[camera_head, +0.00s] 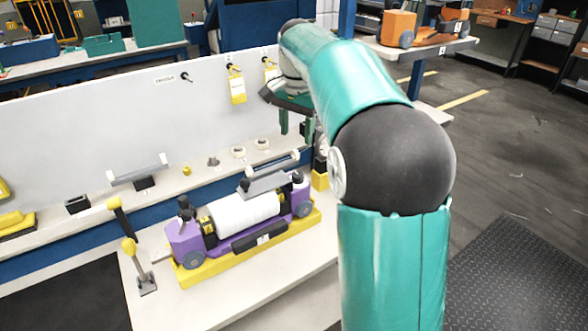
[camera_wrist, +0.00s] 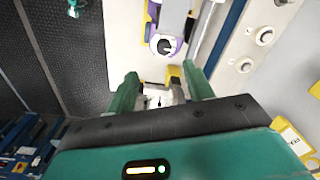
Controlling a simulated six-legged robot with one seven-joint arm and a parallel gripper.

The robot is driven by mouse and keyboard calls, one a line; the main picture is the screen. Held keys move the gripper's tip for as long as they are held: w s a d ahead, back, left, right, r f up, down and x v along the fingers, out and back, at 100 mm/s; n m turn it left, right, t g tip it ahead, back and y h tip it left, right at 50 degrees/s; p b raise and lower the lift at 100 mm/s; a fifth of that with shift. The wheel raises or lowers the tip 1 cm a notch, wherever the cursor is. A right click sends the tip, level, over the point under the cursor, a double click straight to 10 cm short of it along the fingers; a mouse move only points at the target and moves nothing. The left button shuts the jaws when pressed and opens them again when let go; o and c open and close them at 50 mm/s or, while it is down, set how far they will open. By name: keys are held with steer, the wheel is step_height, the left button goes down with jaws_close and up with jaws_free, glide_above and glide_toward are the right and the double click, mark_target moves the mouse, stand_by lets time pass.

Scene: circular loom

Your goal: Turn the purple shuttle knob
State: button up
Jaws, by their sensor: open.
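The purple shuttle (camera_head: 184,237) lies on a yellow base (camera_head: 210,271) on the white bench, with a white roll (camera_head: 245,211) between its purple ends. A grey round knob (camera_head: 304,209) sits on the front of its right end, and another (camera_head: 194,260) on its left end. Black knobs stand on top. In the wrist view one purple end (camera_wrist: 178,46) shows with a round dark-and-white part (camera_wrist: 163,45). My gripper (camera_head: 296,128) is open and empty, above and behind the shuttle's right end. Its green fingers (camera_wrist: 161,88) are apart and touch no knob. Which knob is meant I cannot tell.
A yellow-handled lever (camera_head: 129,247) stands left of the shuttle. Behind it, a shelf holds white rings (camera_head: 262,144) and a grey bar (camera_head: 137,175) below a white panel (camera_head: 110,115) with yellow tags (camera_head: 237,90). The bench in front of the shuttle is clear.

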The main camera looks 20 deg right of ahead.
mark_target(298, 174)
steer(key=shift+m, duration=0.5)
steer(key=f, duration=0.5)
steer(key=w+d+f, duration=0.1)
steer(key=f, duration=0.4)
steer(key=w+f, duration=0.1)
steer(key=f, duration=0.4)
steer(key=shift+w+d, duration=0.1)
steer(key=shift+d, duration=0.05)
steer(key=c, duration=1)
